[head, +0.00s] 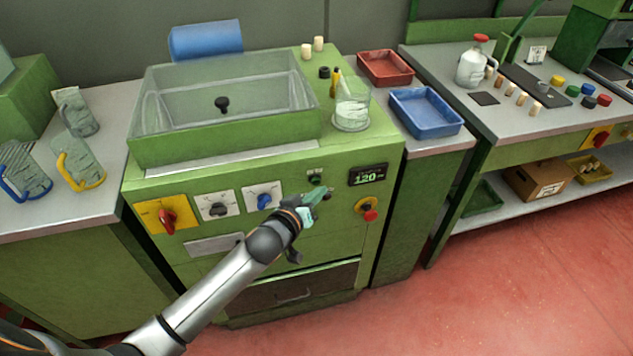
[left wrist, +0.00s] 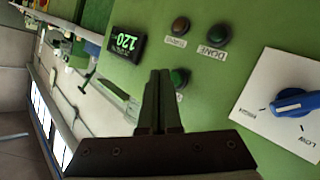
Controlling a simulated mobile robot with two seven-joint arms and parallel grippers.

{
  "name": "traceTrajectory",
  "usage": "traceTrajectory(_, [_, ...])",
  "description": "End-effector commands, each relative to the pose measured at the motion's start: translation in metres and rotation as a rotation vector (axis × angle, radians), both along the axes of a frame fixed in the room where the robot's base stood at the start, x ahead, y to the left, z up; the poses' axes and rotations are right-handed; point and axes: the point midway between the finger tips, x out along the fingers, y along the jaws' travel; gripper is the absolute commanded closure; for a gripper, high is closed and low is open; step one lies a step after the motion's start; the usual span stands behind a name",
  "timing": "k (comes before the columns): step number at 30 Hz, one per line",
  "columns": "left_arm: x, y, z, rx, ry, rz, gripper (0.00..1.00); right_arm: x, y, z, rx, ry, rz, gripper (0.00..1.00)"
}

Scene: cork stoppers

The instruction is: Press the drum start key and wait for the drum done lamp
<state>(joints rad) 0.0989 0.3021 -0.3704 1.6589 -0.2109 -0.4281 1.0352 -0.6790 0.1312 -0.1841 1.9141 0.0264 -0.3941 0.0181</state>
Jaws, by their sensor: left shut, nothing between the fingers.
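The green drum machine (head: 150,186) stands in the middle of the head view. In the left wrist view its panel shows a dark green start key (left wrist: 181,77), partly behind my fingertips. Two lamps sit beyond it: an amber-brown one (left wrist: 180,26) and a dark green one labelled DONE (left wrist: 218,34); neither looks brightly lit. A display (left wrist: 124,42) reads 120 in green. My left gripper (head: 322,194) is shut and empty, its tips at the panel beside the key; it also shows in the left wrist view (left wrist: 160,73). Whether the tips touch the key cannot be told. My right gripper is not in view.
A glass beaker (head: 351,105) stands on top. Blue (head: 425,126) and red (head: 385,83) trays lie to the right.

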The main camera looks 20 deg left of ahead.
Motion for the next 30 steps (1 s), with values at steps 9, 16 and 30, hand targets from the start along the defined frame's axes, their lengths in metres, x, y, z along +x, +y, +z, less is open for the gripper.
traceTrajectory(9, [0.0055,0.0039,0.0003,-0.001,0.001,0.001,1.00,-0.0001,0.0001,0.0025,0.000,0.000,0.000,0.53])
traceTrajectory(16, [0.0071,0.0049,-0.0001,0.000,0.000,0.000,1.00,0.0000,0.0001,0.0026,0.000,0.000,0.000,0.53])
traceTrajectory(30, [0.0096,0.0066,0.0000,0.000,0.000,0.000,1.00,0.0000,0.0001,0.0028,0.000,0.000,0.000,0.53])
